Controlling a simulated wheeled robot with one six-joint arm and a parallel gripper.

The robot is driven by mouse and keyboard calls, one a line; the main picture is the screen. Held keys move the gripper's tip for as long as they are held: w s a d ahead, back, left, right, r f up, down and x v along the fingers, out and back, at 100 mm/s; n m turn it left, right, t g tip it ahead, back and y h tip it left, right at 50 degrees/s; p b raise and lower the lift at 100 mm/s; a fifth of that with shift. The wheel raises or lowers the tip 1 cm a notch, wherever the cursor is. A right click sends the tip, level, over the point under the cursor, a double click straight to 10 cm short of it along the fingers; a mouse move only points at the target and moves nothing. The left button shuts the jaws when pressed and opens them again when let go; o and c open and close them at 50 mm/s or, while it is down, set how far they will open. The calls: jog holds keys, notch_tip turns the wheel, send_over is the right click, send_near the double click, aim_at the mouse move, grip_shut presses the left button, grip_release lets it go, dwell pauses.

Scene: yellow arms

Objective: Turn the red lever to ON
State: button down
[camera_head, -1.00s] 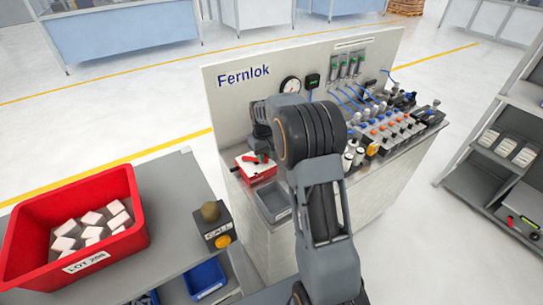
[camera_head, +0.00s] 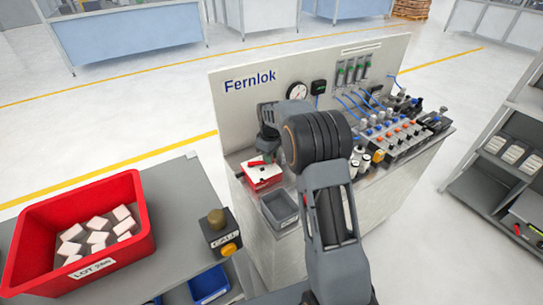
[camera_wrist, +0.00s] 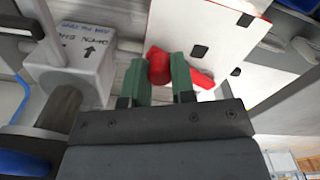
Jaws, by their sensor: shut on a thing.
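The red lever (camera_head: 256,163) is on top of a white-faced box with red sides (camera_head: 262,178) at the left end of the Fernlok bench. My gripper (camera_head: 267,158) reaches down over it, and my arm link hides part of the area to the right. In the wrist view, the green fingers of my gripper (camera_wrist: 161,78) are on both sides of the rounded red part of the lever (camera_wrist: 158,62), shut on it. A red bar sticks out past the right finger. The white plate (camera_wrist: 195,32) has dark square marks. I cannot read any ON mark.
A grey bin (camera_head: 280,210) stands just in front of the lever box. The Fernlok back panel (camera_head: 240,105) with a gauge (camera_head: 297,91) rises behind. Fittings and blue tubes fill the bench's right side. A red crate (camera_head: 140,215) and a call-button box (camera_head: 221,238) are at left.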

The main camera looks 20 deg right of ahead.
jog(key=c, duration=0.9)
grip_release()
jog(key=shift+c, duration=0.2)
notch_tip(320, 180, up, 14)
jog(key=shift+f, duration=0.1)
jog(key=shift+c, duration=0.2)
